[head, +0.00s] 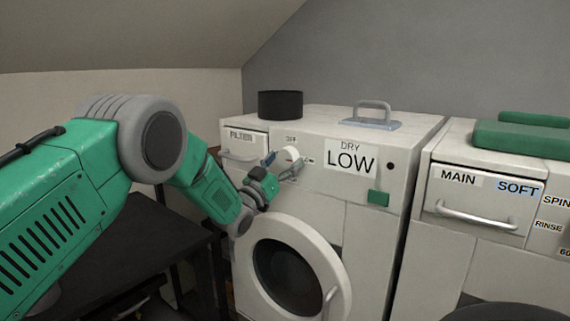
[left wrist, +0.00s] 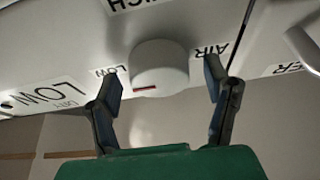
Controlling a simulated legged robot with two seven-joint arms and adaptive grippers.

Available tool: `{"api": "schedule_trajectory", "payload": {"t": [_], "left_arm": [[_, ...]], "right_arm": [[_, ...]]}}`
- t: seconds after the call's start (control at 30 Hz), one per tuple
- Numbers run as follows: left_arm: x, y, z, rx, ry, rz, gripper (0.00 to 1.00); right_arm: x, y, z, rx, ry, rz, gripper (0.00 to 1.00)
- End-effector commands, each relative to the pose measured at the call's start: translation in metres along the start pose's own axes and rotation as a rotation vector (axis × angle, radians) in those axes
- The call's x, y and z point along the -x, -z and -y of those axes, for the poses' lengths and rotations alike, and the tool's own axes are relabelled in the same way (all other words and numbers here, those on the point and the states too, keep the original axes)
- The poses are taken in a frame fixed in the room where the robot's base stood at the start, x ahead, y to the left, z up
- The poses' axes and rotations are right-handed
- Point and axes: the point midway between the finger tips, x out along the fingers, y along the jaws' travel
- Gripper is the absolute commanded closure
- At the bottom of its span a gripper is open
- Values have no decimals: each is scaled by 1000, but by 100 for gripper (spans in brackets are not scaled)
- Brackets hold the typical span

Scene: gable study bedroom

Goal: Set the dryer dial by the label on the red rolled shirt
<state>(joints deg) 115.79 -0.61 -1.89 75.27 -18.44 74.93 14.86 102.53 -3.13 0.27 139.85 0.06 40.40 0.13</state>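The white dryer (head: 345,225) stands in the middle of the head view. Its round white dial (head: 290,155) is on the upper front panel; in the left wrist view the dial (left wrist: 159,68) has a red mark near its lower edge, left of centre. Labels LOW (left wrist: 103,71) and AIR (left wrist: 210,49) flank it. A larger "DRY LOW" plate (head: 350,158) is right of the dial in the head view. My left gripper (head: 277,166) is open, its two fingers on either side of the dial with gaps visible. The red rolled shirt and my right gripper are not in view.
A black cylinder (head: 280,104) and a grey handled object (head: 374,116) stand on the dryer. The round dryer door (head: 335,268) is below the dial. A dark table (head: 135,245) is at left.

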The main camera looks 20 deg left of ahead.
Motion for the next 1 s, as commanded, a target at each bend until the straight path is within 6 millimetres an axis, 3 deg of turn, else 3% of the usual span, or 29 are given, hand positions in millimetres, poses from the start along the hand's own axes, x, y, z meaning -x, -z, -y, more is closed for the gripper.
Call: {"api": "schedule_trajectory", "payload": {"t": [0.27,0.37,0.7,1.0], "left_arm": [[5,-1,0,1,1,3,30],[19,-2,1,1,2,5,30],[90,-2,2,2,2,4,30],[119,-2,1,1,1,1,30]], "right_arm": [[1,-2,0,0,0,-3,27],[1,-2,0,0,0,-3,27],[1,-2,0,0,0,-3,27],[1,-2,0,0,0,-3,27]]}}
